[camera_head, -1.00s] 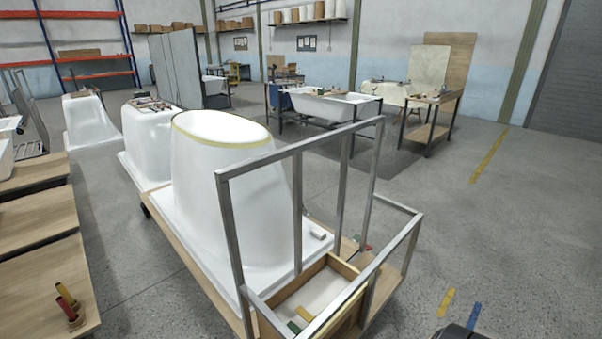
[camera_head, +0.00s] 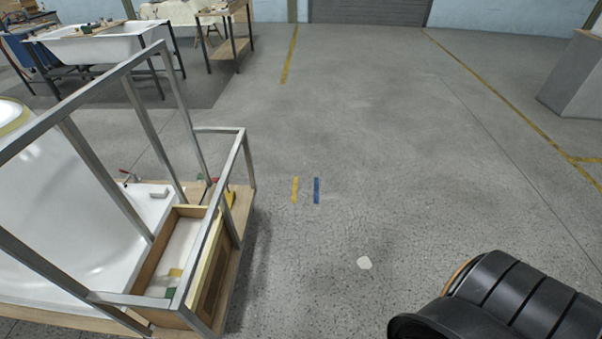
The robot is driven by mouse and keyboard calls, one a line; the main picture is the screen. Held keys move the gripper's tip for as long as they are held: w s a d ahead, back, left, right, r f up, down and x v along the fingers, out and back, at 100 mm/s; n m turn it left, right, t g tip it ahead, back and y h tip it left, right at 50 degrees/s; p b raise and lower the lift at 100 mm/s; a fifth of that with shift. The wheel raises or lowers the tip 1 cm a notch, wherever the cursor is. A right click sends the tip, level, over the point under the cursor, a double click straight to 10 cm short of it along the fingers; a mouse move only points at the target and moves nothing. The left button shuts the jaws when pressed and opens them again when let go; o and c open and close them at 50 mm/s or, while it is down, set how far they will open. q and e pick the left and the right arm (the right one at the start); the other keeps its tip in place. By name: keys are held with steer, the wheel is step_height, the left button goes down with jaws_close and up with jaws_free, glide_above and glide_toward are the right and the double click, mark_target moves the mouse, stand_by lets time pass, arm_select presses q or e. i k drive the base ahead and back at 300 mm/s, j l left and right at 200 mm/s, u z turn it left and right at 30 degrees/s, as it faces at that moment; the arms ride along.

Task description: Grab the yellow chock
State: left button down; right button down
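A small yellow piece, which looks like the yellow chock (camera_head: 230,199), sits at the right edge of the wooden cart deck. It is beside a red piece and partly behind the metal frame post. Another small yellowish piece (camera_head: 175,272) lies in the wooden box on the cart, next to a green piece (camera_head: 170,292). Neither of my grippers shows in the head view.
The cart (camera_head: 242,212) carries a white tub shell (camera_head: 60,215), a grey metal frame (camera_head: 100,297) and the wooden box (camera_head: 152,262). Flat yellow (camera_head: 294,189) and blue (camera_head: 316,190) strips mark the floor.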

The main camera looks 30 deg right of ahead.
mark_target(231, 194)
steer(key=z, duration=0.25)
steer(key=i+l+u, duration=0.1)
steer(key=u, duration=0.7)
steer(key=i+l+u, duration=0.1)
steer(key=l+u, duration=0.3)
steer(key=l, duration=0.45)
steer(key=l+u, duration=0.4)
steer(key=l, duration=0.45)
steer(key=k+l+u, duration=0.15)
steer(key=l+u, duration=0.25)
steer(key=l, duration=0.45)
